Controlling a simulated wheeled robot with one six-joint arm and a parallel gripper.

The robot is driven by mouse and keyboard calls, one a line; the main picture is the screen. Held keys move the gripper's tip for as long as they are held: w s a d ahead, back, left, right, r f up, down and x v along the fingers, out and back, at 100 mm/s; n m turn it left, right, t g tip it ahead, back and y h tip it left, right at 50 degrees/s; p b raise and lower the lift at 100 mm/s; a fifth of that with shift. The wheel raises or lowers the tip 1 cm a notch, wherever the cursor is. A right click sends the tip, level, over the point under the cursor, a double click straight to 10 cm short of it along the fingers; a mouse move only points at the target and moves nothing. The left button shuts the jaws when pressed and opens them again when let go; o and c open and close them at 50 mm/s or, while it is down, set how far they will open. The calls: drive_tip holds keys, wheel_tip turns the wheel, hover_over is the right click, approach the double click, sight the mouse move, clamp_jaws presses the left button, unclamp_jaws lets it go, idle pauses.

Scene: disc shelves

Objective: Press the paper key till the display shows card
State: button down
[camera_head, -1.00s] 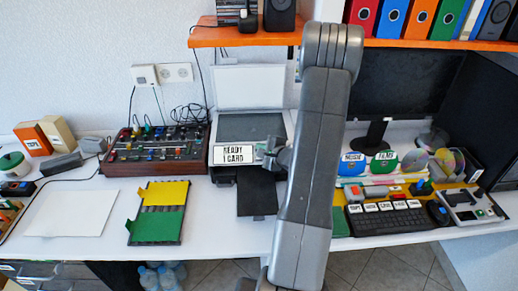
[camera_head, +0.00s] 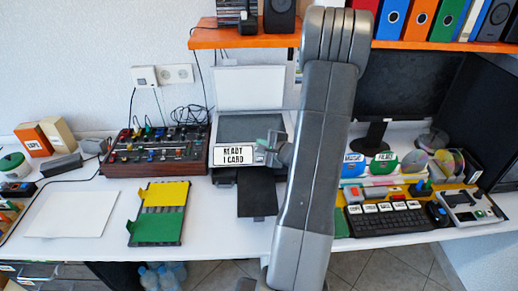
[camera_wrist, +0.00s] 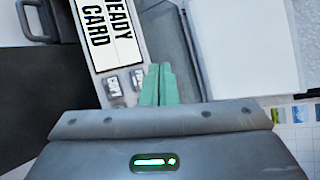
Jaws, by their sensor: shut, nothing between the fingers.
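The printer's display (camera_head: 234,155) reads "READY 1 CARD". In the wrist view the display (camera_wrist: 104,36) shows turned on its side, with "READY" and "CARD" readable. Two small grey keys sit beside it on the light panel, one key (camera_wrist: 114,87) farther from my fingers and one key (camera_wrist: 138,79) close to them. I cannot read any marking on the keys. My gripper (camera_wrist: 159,73) is shut and empty, its green fingertips beside the nearer key. In the head view my gripper (camera_head: 264,142) is over the panel's right end; contact is not visible.
The printer's scanner lid (camera_head: 248,88) stands open behind. A black tray (camera_head: 257,192) sticks out in front. A control box (camera_head: 155,152) with knobs is left of the printer. The keyboard (camera_head: 390,220) is to the right. An orange shelf (camera_head: 240,38) hangs above.

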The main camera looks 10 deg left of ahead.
drive_tip(key=shift+s+d+r, duration=0.15)
drive_tip(key=shift+s+r, duration=0.3)
drive_tip(key=shift+r, duration=0.35)
drive_tip(key=shift+w+f, duration=0.25)
drive_tip(key=shift+f, duration=0.25)
drive_tip(key=shift+w+f, duration=0.25)
drive_tip(key=shift+f, duration=0.2)
drive_tip(key=shift+r+p, duration=0.35)
drive_tip(key=shift+p, duration=0.35)
drive_tip(key=shift+s+r+p, duration=0.1)
drive_tip(key=shift+r+p, duration=0.05)
drive_tip(key=shift+p, duration=0.7)
drive_tip(key=shift+s+r+p, duration=0.1)
drive_tip(key=shift+p, duration=1.15)
drive_tip(key=shift+s+d+r+p, duration=0.15)
drive_tip(key=shift+s+r, duration=0.25)
drive_tip(key=shift+r, duration=0.3)
drive_tip(key=shift+s+r+p, duration=0.15)
drive_tip(key=shift+s+r, duration=0.25)
drive_tip(key=shift+r, duration=0.25)
drive_tip(key=shift+s+d+r+p, duration=0.15)
drive_tip(key=shift+s+r, duration=0.25)
drive_tip(key=shift+r, duration=0.3)
